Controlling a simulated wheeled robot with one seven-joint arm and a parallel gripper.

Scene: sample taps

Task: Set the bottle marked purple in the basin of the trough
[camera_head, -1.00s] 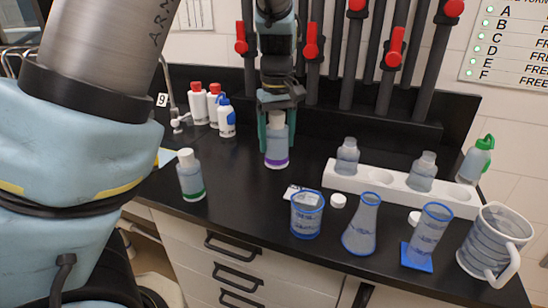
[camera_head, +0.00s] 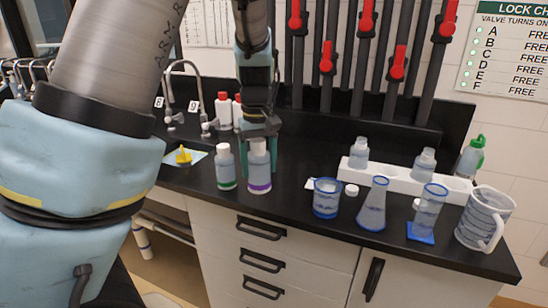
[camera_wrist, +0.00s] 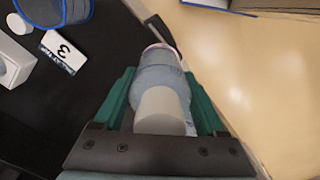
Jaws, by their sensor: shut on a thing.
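The bottle with the purple band (camera_head: 260,172) is upright in my gripper (camera_head: 259,142), which is shut around its upper part. In the wrist view the same bottle (camera_wrist: 160,75) sits between the green fingers, its pale cap nearest the camera, close to the counter's front edge. In the head view it stands just right of the green-banded bottle (camera_head: 225,168); I cannot tell whether they touch. The trough's basin cannot be made out; grey taps (camera_head: 184,112) stand at the back left, partly behind my arm.
A yellow object (camera_head: 183,156) lies on a pale patch at left. White-and-red bottles (camera_head: 223,108) stand behind my gripper. To the right are a blue-rimmed beaker (camera_head: 326,198), a flask (camera_head: 373,205), a cylinder, a jug (camera_head: 484,220) and a white rack (camera_head: 398,179).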

